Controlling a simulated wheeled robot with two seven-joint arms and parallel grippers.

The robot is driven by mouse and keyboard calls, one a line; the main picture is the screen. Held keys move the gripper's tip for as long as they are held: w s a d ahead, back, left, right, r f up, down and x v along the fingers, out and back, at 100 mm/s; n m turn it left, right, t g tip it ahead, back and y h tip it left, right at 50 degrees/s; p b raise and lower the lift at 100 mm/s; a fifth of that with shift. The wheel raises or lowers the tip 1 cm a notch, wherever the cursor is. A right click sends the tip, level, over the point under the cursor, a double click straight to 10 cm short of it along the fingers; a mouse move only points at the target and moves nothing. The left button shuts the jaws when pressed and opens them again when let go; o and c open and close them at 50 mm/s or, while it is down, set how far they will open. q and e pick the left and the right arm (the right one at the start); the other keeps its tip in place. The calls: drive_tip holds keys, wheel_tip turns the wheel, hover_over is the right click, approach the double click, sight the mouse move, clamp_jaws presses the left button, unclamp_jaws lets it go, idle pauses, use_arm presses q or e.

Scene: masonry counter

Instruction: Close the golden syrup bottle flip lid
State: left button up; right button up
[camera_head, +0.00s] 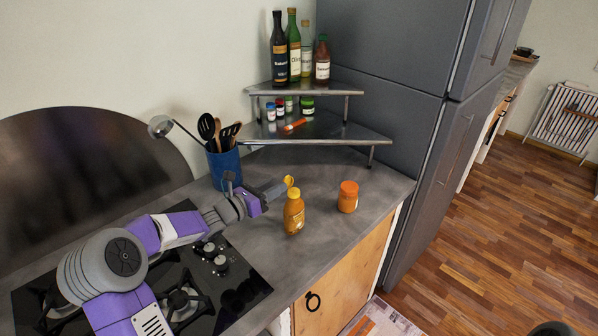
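The golden syrup bottle (294,216) stands upright on the grey counter, near its front edge. It has a yellow-orange body with a pale label. Its flip lid (289,181) shows as a yellow piece raised above the bottle top, and it looks open. My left gripper (279,189) reaches in from the left, with its fingertips just left of the lid and the bottle top. Whether it touches the lid is unclear. The fingers are too small and edge-on to show whether they are apart. My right gripper is not in view.
An orange jar (347,197) stands right of the bottle. A two-tier metal corner shelf (340,132) holds bottles and small jars. The grey fridge (400,110) bounds the right.

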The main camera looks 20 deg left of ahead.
sight(291, 178)
use_arm(q)
drive_tip(key=x, duration=0.7)
drive_tip(key=shift+w+a+r, duration=0.15)
drive_tip(key=shift+w+r, duration=0.05)
drive_tip(key=shift+r, duration=0.2)
clamp_jaws()
